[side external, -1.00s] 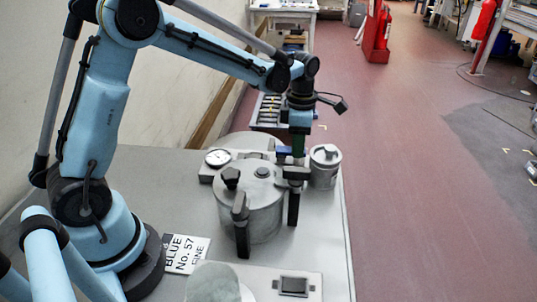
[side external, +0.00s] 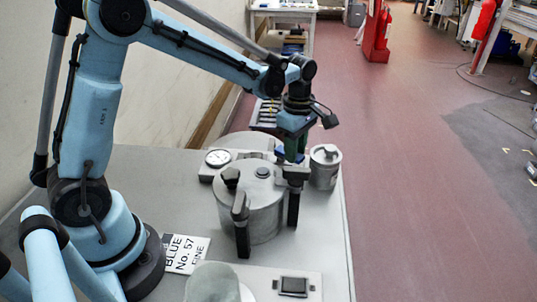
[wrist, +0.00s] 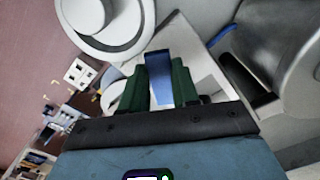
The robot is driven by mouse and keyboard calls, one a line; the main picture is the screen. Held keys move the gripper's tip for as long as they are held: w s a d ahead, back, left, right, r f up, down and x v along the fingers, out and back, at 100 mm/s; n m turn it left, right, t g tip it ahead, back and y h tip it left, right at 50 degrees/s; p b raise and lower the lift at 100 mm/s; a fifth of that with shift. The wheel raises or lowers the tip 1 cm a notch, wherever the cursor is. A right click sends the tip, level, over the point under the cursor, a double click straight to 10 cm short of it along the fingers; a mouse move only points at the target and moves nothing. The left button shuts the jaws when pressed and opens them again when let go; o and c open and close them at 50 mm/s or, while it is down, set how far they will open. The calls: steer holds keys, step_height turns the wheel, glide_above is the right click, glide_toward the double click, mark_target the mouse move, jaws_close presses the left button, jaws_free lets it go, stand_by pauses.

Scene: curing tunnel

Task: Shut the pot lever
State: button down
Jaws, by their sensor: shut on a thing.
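The grey pot (side external: 262,208) stands upright on the table, with black clamps around its lid. The pot lever (wrist: 158,70) shows as a blue bar between my gripper's green fingers in the wrist view. In the side view, my gripper (side external: 292,160) is at the pot's right rim, beside the black clamp (side external: 293,205) there. My gripper is shut on the lever. The fingers hide part of the lever, so its exact angle is hard to tell.
A lidded grey canister (side external: 325,168) stands close to the right of my gripper. A round gauge (side external: 217,158) sits behind the pot at left. A "BLUE No. 57" card (side external: 186,254) and a plate with a dark square (side external: 294,286) lie in front.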

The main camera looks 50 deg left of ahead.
mark_target(280, 152)
steer(key=m, duration=0.2)
steer(key=s+m, duration=0.2)
steer(key=m, duration=0.1)
steer(key=shift+m, duration=0.3)
steer(key=m, duration=0.2)
steer(key=s+m, duration=0.1)
steer(key=m, duration=0.1)
steer(key=a+m, duration=0.1)
steer(key=m, duration=0.1)
steer(key=shift+s, duration=0.4)
steer(key=c, duration=0.8)
jaws_free()
steer(key=shift+c, duration=0.2)
step_height(280, 152, up, 12)
steer(key=shift+r, duration=0.1)
